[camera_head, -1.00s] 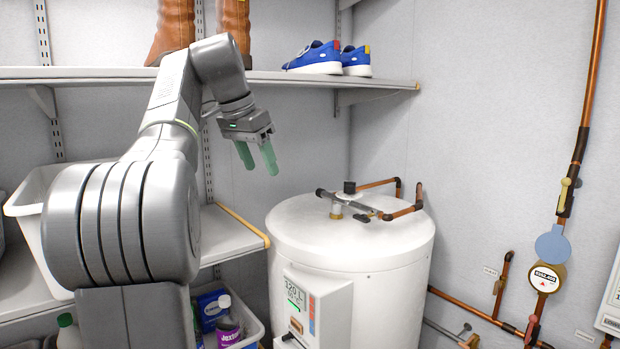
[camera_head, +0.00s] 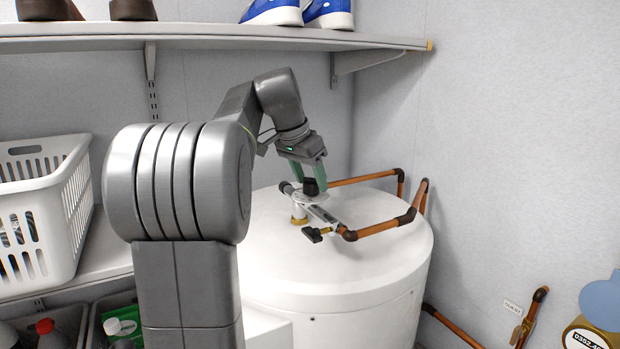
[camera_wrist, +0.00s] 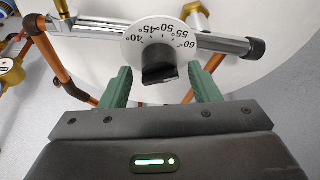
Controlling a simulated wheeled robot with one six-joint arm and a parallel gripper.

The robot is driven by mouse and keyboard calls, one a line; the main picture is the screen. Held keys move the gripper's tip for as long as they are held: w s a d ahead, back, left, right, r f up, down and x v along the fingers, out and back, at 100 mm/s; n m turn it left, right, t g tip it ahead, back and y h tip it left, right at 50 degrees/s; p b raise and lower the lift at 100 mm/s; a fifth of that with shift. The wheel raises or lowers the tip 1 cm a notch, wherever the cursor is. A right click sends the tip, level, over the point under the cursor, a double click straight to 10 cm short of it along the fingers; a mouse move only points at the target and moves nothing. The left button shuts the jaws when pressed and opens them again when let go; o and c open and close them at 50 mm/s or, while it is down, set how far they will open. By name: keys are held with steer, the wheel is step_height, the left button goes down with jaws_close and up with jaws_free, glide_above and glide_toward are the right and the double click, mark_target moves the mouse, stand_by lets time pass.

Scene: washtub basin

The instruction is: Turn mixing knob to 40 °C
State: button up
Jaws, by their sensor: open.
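The mixing knob (camera_head: 310,187) is a black knob on top of the white water heater tank (camera_head: 345,262). In the wrist view the black knob (camera_wrist: 160,74) sits on a white dial (camera_wrist: 162,38) marked 40, 45, 50, 55 and 60 degrees. My gripper (camera_head: 314,180) is over the valve, and in the wrist view (camera_wrist: 160,78) its two green fingers are open, one on each side of the knob. A gap shows between each finger and the knob. Which mark the knob points to cannot be told.
Copper pipes (camera_head: 375,228) run from the chrome valve body toward the back wall. A shelf (camera_head: 200,40) with shoes is above, and a white basket (camera_head: 42,210) is on the left.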

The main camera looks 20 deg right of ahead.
steer(key=shift+a+f, duration=0.1)
steer(key=shift+a, duration=0.05)
steer(key=c, duration=1)
steer(key=shift+o, duration=0.2)
